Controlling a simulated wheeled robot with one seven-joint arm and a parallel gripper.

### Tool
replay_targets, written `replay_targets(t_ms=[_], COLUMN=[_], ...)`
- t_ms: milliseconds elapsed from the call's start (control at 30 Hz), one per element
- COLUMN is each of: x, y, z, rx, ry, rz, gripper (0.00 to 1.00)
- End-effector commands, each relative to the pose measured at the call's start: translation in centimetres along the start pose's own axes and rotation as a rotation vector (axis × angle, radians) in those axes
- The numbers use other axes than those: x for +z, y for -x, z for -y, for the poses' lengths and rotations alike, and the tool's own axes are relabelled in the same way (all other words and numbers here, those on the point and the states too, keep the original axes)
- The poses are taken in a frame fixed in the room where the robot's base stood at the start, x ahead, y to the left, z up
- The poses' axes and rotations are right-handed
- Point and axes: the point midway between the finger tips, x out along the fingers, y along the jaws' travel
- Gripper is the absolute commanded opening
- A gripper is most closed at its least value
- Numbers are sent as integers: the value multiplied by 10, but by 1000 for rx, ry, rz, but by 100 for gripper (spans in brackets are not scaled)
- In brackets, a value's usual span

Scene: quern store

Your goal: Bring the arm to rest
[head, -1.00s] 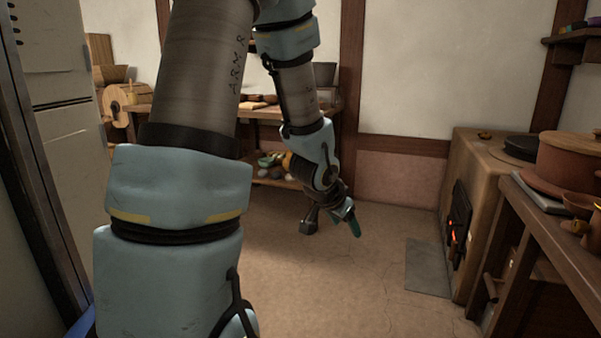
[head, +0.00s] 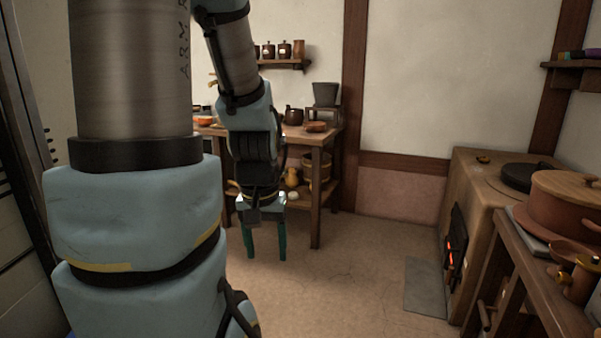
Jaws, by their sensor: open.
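My gripper (head: 266,240) hangs from my arm left of the middle of the head view, its two green fingers pointing down. The fingers stand apart with nothing between them, in front of the wooden table (head: 314,185) at the back. My arm fills much of the left side and hides part of that table.
A stove (head: 480,185) with a glowing fire opening stands at the right, a grey plate (head: 428,285) on the floor before it. A wooden counter (head: 535,290) with pots is at the near right. A tall pale cabinet (head: 20,220) edges the left. The middle floor (head: 345,270) is clear.

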Motion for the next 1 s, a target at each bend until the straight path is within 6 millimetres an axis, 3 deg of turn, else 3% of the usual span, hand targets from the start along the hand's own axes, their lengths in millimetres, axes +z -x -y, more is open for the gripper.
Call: replay_targets(t_ms=[33, 300, 433, 600, 1000], x=[-5, -16, -20, -22, -22], y=[34, 114, 142, 159, 159], z=[0, 0, -1, -1, -1], rx=[0, 0, 0, 0, 0], ry=[-1, -1, -1, -1, -1], rz=[0, 0, 0, 0, 0], gripper=[66, 66, 66, 66, 66])
